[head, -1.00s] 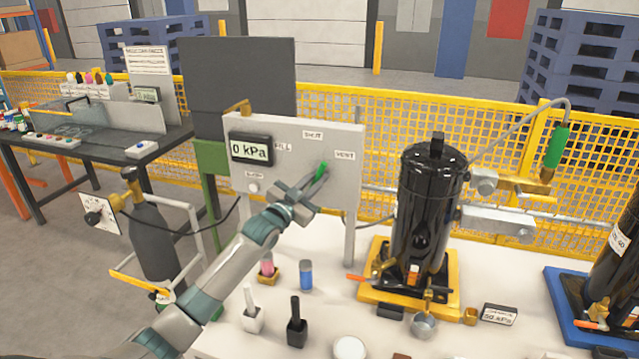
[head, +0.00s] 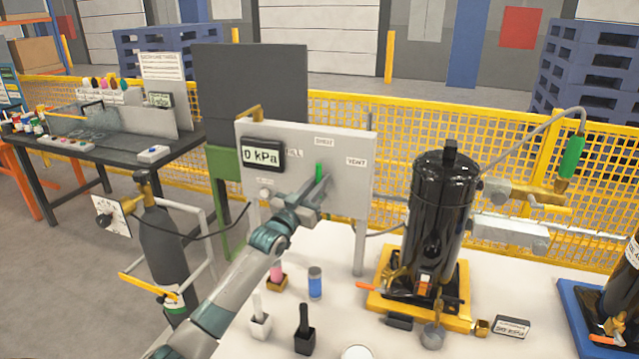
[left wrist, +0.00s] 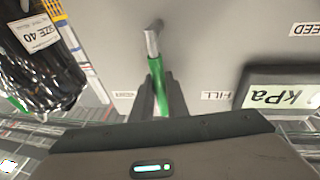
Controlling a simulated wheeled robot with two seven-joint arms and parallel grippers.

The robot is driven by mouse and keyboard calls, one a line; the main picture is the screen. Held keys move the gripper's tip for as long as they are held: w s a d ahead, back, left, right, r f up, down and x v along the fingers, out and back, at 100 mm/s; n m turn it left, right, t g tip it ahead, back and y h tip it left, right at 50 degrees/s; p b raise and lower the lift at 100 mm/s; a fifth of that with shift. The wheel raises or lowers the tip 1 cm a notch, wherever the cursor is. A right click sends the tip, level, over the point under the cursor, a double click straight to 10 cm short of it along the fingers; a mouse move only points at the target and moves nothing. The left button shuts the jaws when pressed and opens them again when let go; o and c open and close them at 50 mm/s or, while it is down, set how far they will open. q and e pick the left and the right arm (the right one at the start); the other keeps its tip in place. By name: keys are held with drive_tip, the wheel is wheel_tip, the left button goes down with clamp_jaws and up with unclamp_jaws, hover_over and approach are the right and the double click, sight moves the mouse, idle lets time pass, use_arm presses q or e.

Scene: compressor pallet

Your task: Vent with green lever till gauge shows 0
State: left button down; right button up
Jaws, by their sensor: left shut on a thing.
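The green lever (head: 319,172) is on the grey valve panel (head: 350,200) and points up towards the SHUT label (head: 323,142). The VENT label (head: 357,161) is to its right. The panel's gauge (head: 262,156) reads 0 kPa. My left gripper (head: 314,193) is at the lever. In the left wrist view the lever's green grip (left wrist: 159,85) runs between the two dark fingers (left wrist: 156,100), which are shut on it. The fingers hide part of the grip. My right gripper is not in view.
A black compressor (head: 441,215) stands on a yellow base right of the panel. Pink and blue small containers, a white holder and a black holder (head: 304,335) stand on the white table below my arm. A gas cylinder (head: 163,245) stands on the left.

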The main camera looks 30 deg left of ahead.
use_arm(q)
drive_tip(key=c, duration=2)
unclamp_jaws()
drive_tip(key=shift+f, duration=0.1)
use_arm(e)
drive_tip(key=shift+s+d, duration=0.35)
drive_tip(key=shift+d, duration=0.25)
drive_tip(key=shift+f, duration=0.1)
